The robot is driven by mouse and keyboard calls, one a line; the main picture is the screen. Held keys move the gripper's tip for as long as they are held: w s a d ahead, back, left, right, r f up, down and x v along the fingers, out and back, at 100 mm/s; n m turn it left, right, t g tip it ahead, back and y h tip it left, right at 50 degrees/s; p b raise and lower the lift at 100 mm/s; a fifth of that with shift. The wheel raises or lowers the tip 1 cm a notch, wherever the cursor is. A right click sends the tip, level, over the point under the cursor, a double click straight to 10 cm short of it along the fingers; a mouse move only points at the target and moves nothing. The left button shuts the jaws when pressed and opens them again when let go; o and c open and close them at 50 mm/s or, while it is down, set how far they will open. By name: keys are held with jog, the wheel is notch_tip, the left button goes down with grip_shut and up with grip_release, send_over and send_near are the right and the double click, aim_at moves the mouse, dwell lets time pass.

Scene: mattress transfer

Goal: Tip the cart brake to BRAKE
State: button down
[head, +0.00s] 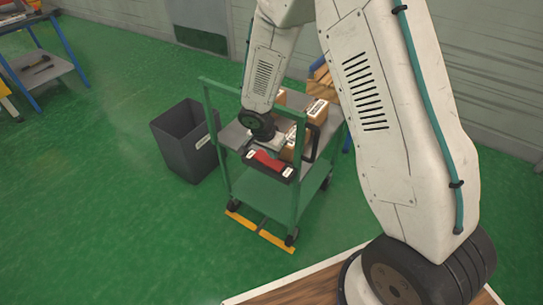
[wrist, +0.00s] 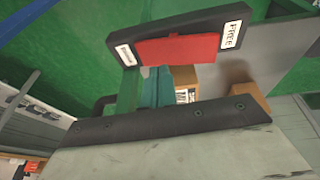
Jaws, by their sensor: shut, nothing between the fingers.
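The cart brake is a red rocker (wrist: 178,50) in a black housing (wrist: 207,22). A FREE label (wrist: 232,34) is at its right end in the wrist view, and a smaller label (wrist: 126,55) at its left end is too small to read. In the head view the red rocker (head: 268,160) sits at the near end of the green cart (head: 298,188). My gripper (head: 270,148) is shut and empty, just behind the rocker. In the wrist view its teal fingers (wrist: 156,76) end close to the rocker's edge; I cannot tell whether they touch. Which way the rocker tilts is unclear.
Several cardboard boxes (head: 318,111) stand on the cart's grey top. The cart's green handle frame (head: 208,120) rises around the near end. A dark bin (head: 184,142) stands left of the cart. Open green floor (head: 100,210) lies to the left.

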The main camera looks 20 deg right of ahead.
jog(key=s+r, duration=0.4)
jog(key=r, duration=0.7)
jog(key=shift+a+r, duration=0.15)
jog(key=shift+a, duration=0.1)
jog(key=shift+s, duration=0.1)
jog(key=s+d+r+n+y, duration=0.1)
jog(key=s+r+n, duration=0.4)
jog(key=s+r, duration=0.5)
jog(key=s+d+r+n+y, duration=0.2)
jog(key=s+r+n, duration=0.4)
jog(key=s+r, duration=0.5)
jog(key=shift+s+d, duration=0.25)
jog(key=shift+s, duration=2.7)
jog(key=shift+r, duration=0.1)
